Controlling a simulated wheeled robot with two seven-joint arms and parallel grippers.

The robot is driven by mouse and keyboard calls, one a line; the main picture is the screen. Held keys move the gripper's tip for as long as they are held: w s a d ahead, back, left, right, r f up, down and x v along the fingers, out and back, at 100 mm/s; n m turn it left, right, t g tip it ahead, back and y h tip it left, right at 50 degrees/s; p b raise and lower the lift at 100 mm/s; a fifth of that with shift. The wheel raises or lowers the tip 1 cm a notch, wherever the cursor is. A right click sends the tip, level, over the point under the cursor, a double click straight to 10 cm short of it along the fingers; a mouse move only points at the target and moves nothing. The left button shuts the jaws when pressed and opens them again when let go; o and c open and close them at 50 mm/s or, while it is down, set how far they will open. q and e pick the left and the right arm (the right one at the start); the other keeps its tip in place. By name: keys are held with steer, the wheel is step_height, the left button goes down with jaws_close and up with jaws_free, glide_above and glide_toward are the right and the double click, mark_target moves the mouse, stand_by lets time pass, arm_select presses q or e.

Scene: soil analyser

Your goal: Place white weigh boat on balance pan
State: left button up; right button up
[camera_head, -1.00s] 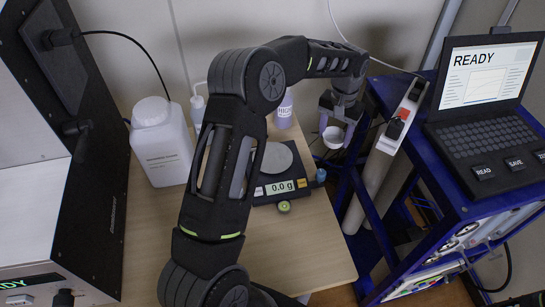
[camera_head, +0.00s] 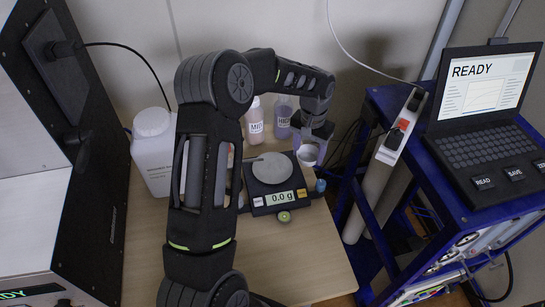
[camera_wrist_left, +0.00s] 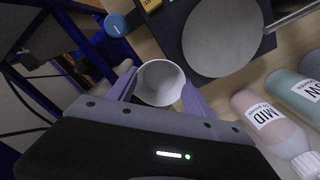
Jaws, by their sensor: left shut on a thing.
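My left gripper (camera_head: 309,145) is shut on the white weigh boat (camera_head: 308,154), a small round white cup. In the left wrist view the weigh boat (camera_wrist_left: 160,83) sits between the two purple fingers (camera_wrist_left: 157,92). The balance (camera_head: 281,196) stands on the table and its display reads 0.0 g. Its round grey pan (camera_head: 272,168) is empty, and it shows in the left wrist view too (camera_wrist_left: 222,38). The weigh boat is just right of the pan in the head view, apart from it. My right gripper is in neither view.
Bottles labelled MID (camera_head: 254,122) and HIGH (camera_head: 283,117) stand behind the balance. A white jug (camera_head: 154,155) is at the left. A blue-capped item (camera_head: 320,186) sits beside the balance. A blue cart (camera_head: 455,205) with a laptop is right of the table.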

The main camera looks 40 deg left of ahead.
mark_target(272, 167)
arm_select(q)
steer(key=s+a, duration=0.1)
steer(key=s, duration=0.1)
steer(key=s+a+p, duration=0.1)
steer(key=s+a, duration=0.1)
steer(key=shift+s+a+r, duration=0.1)
steer(key=shift+s+a, duration=0.1)
steer(key=shift+a, duration=0.1)
steer(key=shift+s+a, duration=0.15)
steer(key=shift+s, duration=0.05)
steer(key=s+a, duration=0.1)
steer(key=s, duration=0.1)
steer(key=s+a+p, duration=0.1)
steer(key=a, duration=0.1)
steer(key=shift+s, duration=0.4)
steer(key=shift+d+p, duration=0.1)
steer(key=shift+p, duration=0.45)
steer(key=shift+w+f, duration=0.15)
steer(key=shift+f, duration=0.05)
steer(key=shift+f, duration=0.1)
